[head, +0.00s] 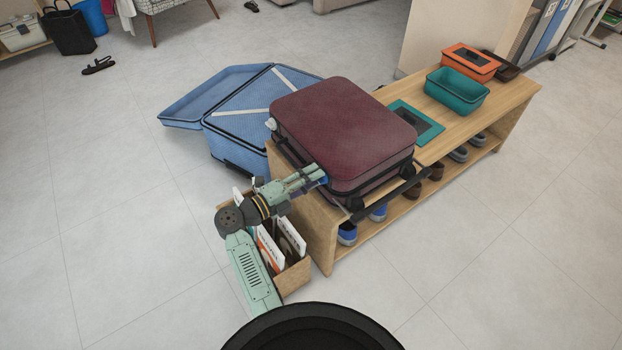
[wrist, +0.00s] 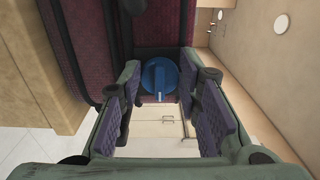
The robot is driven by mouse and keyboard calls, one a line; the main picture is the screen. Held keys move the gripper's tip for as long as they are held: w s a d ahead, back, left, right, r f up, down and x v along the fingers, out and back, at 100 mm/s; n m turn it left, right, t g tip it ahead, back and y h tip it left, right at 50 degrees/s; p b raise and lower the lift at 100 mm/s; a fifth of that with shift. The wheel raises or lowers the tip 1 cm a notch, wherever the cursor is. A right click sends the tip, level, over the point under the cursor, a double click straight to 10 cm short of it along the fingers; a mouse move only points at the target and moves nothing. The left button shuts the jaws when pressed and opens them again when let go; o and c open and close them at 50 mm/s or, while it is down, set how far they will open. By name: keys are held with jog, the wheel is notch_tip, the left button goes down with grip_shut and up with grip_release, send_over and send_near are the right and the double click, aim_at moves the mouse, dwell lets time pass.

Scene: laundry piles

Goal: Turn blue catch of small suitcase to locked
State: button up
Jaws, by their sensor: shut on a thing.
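The small suitcase (head: 340,125) is maroon and lies flat with its lid down on the wooden bench (head: 455,120). Its blue catch (wrist: 152,80) is a round knob with a raised bar, which looks upright in the wrist view. In the head view only a bit of blue (head: 323,181) shows at my fingertips. My gripper (head: 318,176) reaches the suitcase's near side from the left. In the wrist view my gripper's two fingers (wrist: 160,88) stand either side of the catch, shut on it. The fingertips' contact is partly hidden.
A large blue suitcase (head: 228,152) lies open on the floor behind the bench. A teal bin (head: 456,91) and an orange bin (head: 470,62) stand on the bench, shoes (head: 459,153) on its lower shelf. A box of records (head: 293,277) is beneath my arm. Floor at right is clear.

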jog(key=o, duration=1)
jog(key=shift+o, duration=0.2)
jog(key=v, duration=1.2)
